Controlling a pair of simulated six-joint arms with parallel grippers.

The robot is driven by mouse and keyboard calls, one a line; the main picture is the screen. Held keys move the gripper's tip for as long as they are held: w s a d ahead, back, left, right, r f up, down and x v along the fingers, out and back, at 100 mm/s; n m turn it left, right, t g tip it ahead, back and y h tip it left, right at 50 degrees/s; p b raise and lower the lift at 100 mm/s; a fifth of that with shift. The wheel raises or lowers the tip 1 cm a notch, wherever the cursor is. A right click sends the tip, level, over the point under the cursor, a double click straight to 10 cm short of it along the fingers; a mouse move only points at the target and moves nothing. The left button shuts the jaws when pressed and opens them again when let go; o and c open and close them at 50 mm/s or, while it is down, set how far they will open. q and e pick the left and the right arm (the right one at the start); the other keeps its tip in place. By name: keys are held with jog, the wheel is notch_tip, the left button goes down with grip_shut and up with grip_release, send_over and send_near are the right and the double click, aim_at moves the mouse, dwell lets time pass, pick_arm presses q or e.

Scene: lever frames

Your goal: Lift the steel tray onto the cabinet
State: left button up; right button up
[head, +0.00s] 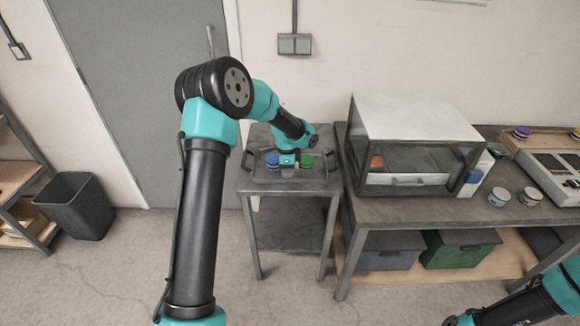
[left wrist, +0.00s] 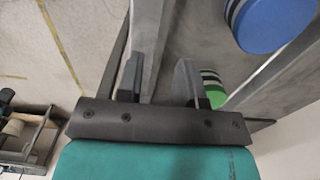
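The steel tray (head: 264,180) lies on a small grey side table, with a dark handle at each end. It holds a blue-lidded jar (head: 272,160) and a green-lidded jar (head: 307,161). The white-topped cabinet (head: 415,118) with a clear front stands on the bench to the right. My left gripper (head: 288,172) is down at the tray's near side between the jars. In the left wrist view its two fingers (left wrist: 160,82) are apart, with the tray's grey wall (left wrist: 150,35) running between them; contact is not clear. My right gripper (head: 452,321) is at the bottom edge, its fingers cut off.
The side table (head: 290,212) stands close beside the bench (head: 400,208). Small jars (head: 499,197) and a white slotted case (head: 555,170) are on the bench right of the cabinet. A dark waste bin (head: 75,205) stands left.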

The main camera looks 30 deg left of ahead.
pick_arm(q)
jog(key=shift+f, duration=0.15)
notch_tip(320, 180, down, 5)
jog(key=shift+w+r, duration=0.1)
jog(key=shift+w, duration=0.05)
dwell(0.4)
grip_shut()
dwell(0.4)
dwell(0.3)
